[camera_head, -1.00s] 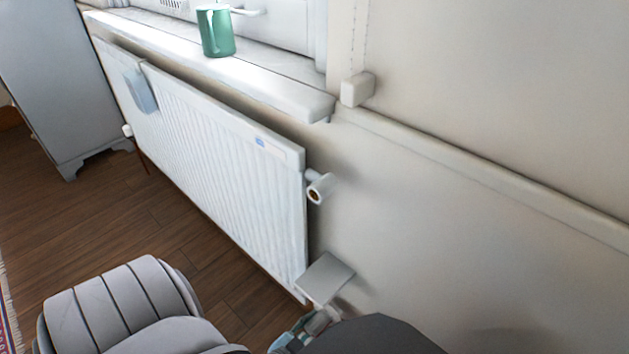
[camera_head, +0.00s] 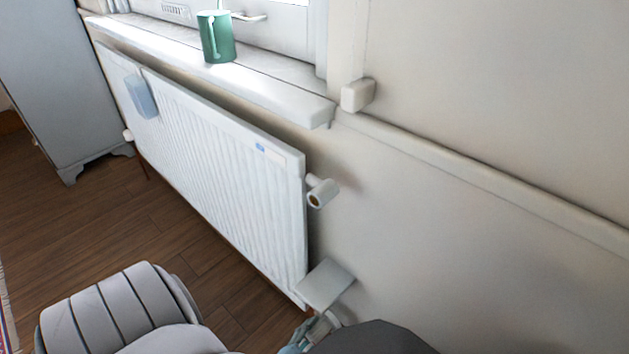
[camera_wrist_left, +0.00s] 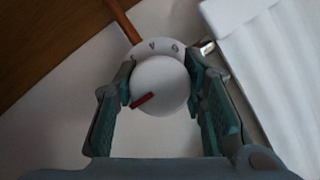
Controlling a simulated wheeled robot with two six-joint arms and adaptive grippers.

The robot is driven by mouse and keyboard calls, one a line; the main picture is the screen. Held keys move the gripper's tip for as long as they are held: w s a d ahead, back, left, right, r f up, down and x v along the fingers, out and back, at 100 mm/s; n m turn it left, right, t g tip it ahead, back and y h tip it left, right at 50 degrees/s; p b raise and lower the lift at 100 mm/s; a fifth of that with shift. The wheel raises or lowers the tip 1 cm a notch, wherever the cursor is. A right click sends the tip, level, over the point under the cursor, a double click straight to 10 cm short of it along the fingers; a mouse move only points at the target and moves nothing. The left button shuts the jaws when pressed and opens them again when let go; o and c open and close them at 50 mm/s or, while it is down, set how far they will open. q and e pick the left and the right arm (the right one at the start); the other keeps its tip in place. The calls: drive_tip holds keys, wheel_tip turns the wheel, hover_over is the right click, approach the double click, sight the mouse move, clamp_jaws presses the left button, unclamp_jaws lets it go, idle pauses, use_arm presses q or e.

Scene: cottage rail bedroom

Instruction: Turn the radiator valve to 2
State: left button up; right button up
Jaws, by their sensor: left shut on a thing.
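The radiator valve shows in the left wrist view as a round white knob (camera_wrist_left: 160,84) with a red pointer bar on its lower left. A pale collar behind its top edge carries small dark marks, too small to read surely. My left gripper (camera_wrist_left: 160,74) has its teal fingers on both sides of the knob and is shut on it. In the head view the left gripper's teal part (camera_head: 298,336) shows only at the bottom edge, below the white radiator (camera_head: 225,170); the knob is hidden there. My right gripper is in neither view.
A flat pale plate (camera_head: 326,284) sits by the radiator's lower right corner, just above my left gripper. A pipe fitting (camera_head: 322,192) sticks out higher up. A green mug (camera_head: 216,38) stands on the windowsill (camera_head: 270,95). Wooden floor (camera_head: 90,220) lies open at left.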

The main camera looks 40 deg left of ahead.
sight(311, 340)
use_arm(q)
drive_tip(key=o, duration=1.2)
drive_tip(key=shift+c, duration=0.2)
drive_tip(key=v, duration=0.7)
drive_tip(key=shift+s+r, duration=0.1)
drive_tip(key=shift+s, duration=0.15)
